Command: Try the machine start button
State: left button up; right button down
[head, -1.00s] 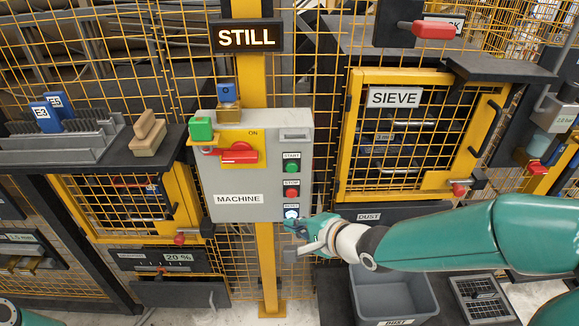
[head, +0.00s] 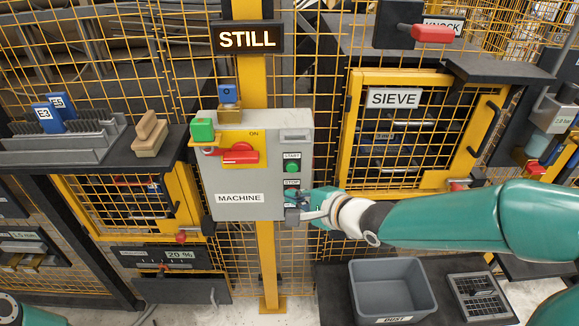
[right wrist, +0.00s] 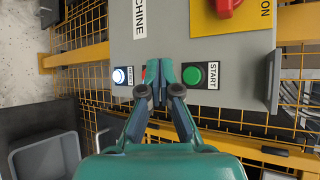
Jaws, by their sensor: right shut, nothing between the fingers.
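The grey machine box (head: 225,182) carries a green START button (head: 292,167), uncovered just above my right gripper (head: 301,197). In the right wrist view the green START button (right wrist: 194,74) lies right of my fingertips (right wrist: 159,72). The fingers are shut and empty, in front of the STOP button, showing only a red edge (right wrist: 143,74). A lit white-blue button (right wrist: 121,76) is left of them. I cannot tell whether the fingertips touch the panel. The STILL sign (head: 247,39) is lit above the box. My left gripper is out of view.
A red rotary handle (head: 240,154) on a yellow ON plate and a green block (head: 202,130) sit on the box's upper part. Yellow mesh fencing surrounds it. The SIEVE door (head: 395,98) is to the right; a grey DUST bin (head: 392,290) stands below.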

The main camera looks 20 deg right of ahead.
aim_at(292, 167)
jog(key=shift+w+d+p, duration=0.3)
jog(key=shift+w+p, duration=0.25)
jog(key=shift+w, duration=0.4)
jog(key=shift+w+d+p, duration=0.25)
jog(key=shift+w+p, duration=0.25)
jog(key=shift+w, duration=0.4)
jog(key=shift+w+d+p, duration=0.3)
jog(key=shift+w+p, duration=0.25)
jog(key=shift+w, duration=0.4)
jog(key=shift+w+d+p, duration=0.1)
jog(key=shift+w+p, duration=0.2)
jog(key=shift+p, duration=0.3)
jog(key=shift+w+d+p, duration=0.15)
jog(key=shift+w+p, duration=0.3)
jog(key=shift+p, duration=0.05)
jog(key=shift+s, duration=0.1)
jog(key=shift+s+a+b, duration=0.25)
jog(key=shift+s+b, duration=0.05)
jog(key=shift+s, duration=0.45)
